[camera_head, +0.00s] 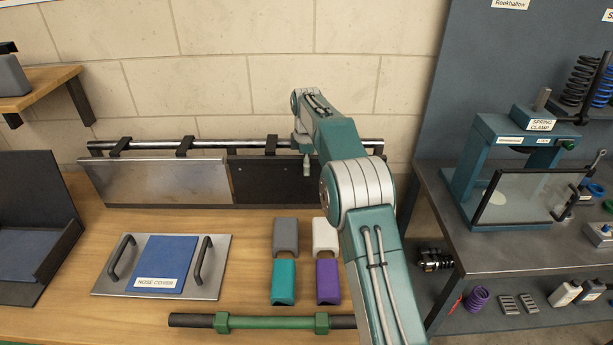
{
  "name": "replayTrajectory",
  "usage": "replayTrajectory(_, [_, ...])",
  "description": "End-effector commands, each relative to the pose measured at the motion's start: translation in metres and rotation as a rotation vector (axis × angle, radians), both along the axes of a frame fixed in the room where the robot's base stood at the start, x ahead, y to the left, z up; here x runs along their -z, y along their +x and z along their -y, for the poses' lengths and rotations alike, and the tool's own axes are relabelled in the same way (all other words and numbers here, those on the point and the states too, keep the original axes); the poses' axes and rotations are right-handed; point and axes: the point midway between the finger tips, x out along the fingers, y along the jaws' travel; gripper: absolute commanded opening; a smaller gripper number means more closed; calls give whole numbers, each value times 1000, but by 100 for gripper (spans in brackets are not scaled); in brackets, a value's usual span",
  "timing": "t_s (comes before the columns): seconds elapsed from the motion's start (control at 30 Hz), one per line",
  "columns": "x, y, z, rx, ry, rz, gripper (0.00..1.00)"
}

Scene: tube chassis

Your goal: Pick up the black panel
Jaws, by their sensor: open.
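The black panel (262,181) hangs upright from the rail (225,144) on the back wall, to the right of a bare metal panel (155,180). Black hooks hold both panels to the rail. My arm crosses in front of the black panel and hides its right part. My gripper (307,169) points down at the panel's upper middle, just below the rail. It is small in the picture, open and empty. I cannot tell whether it touches the panel.
Several coloured blocks (284,281) sit in the middle, behind a green-and-black bar (265,322). A black angled stand (45,195) is far left. A spring clamp (490,165) stands on the right bench.

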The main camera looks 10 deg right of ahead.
Motion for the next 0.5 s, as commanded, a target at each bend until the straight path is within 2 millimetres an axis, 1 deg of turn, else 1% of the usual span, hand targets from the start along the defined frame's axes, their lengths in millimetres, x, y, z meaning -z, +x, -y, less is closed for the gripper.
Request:
replayTrajectory(0.07, [4,0,0,0,0,1,49])
replayTrajectory(0.27, [4,0,0,0,0,1,49])
replayTrajectory(0.3, [4,0,0,0,0,1,31])
replayTrajectory(0.37, [4,0,0,0,0,1,4])
replayTrajectory(0.4, [4,0,0,0,0,1,0])
replayTrajectory(0.5, [4,1,0,0,0,1,0])
